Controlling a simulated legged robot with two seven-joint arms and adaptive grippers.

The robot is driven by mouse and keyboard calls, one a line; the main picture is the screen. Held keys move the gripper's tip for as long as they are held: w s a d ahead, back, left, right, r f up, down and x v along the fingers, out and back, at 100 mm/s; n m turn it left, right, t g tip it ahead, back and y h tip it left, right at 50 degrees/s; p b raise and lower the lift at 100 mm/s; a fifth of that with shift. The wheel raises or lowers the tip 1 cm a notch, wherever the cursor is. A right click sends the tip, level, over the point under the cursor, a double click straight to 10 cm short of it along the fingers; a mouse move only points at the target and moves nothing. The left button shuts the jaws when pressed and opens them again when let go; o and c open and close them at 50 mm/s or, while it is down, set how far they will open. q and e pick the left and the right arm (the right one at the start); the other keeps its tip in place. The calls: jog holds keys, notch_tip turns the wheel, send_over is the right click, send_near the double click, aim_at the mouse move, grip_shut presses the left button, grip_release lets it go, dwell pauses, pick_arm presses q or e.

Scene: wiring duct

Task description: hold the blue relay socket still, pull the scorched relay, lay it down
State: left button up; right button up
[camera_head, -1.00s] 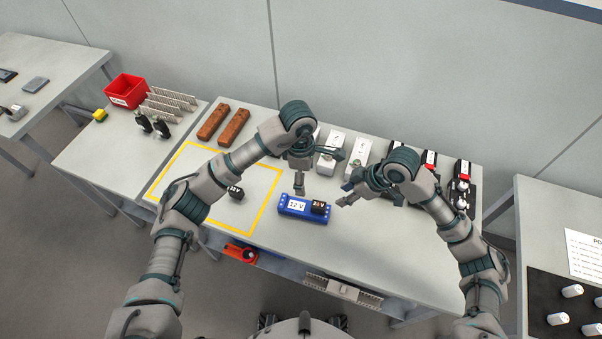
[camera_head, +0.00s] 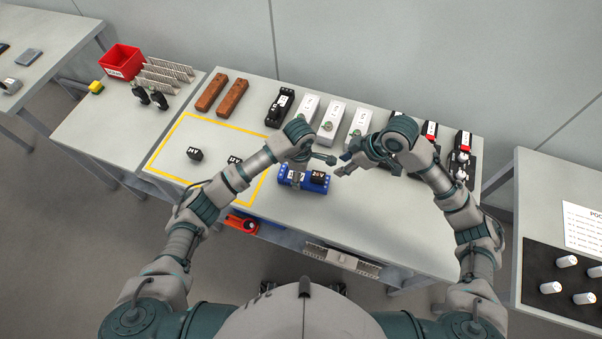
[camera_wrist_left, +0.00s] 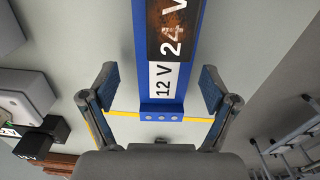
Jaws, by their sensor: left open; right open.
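The blue relay socket (camera_head: 285,180) lies near the table's front edge, with a black relay (camera_head: 319,178) on its right part. In the left wrist view the socket (camera_wrist_left: 159,106) bears a 12 V label, and the relay (camera_wrist_left: 172,30) is marked 24 V with brown scorching. My left gripper (camera_head: 297,180) is over the socket's label part. In the left wrist view its open fingers (camera_wrist_left: 150,88) stand on either side of the socket, apart from it. My right gripper (camera_head: 345,163) is open and empty, above and to the right of the relay.
Two black relays (camera_head: 194,154) lie in the yellow-outlined area (camera_head: 180,182), one partly behind my left arm. White and black units (camera_head: 308,107) stand along the back. Brown blocks (camera_head: 232,98) lie at back left. A red bin (camera_head: 121,61) stands on the left table.

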pick_arm(q)
jog(key=shift+a+f, duration=0.6)
jog(key=shift+a, duration=0.8)
jog(key=shift+d, duration=1.05)
jog(key=c, duration=1.1)
jog(key=o, duration=0.4)
jog(key=shift+d, duration=0.2)
jog(key=c, duration=0.3)
jog(key=shift+a, duration=0.2)
jog(key=c, duration=0.4)
jog(key=shift+a, duration=0.95)
jog(key=shift+d, duration=0.1)
pick_arm(e)
jog(key=a, duration=0.2)
jog(key=shift+a+r, duration=0.15)
jog(key=shift+a, duration=0.15)
